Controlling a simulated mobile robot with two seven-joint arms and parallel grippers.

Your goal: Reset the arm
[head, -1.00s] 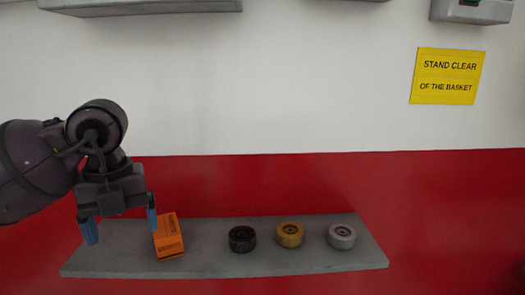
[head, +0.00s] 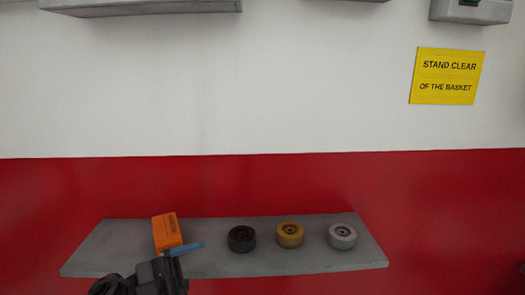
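My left gripper (head: 183,249) shows at the bottom of the head view, with its dark body low at the picture's edge. I see only one finger clearly, so I cannot tell how far apart the fingers are. No object shows in its grip. My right gripper is out of view.
A yellow sign (head: 446,76) is on the wall.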

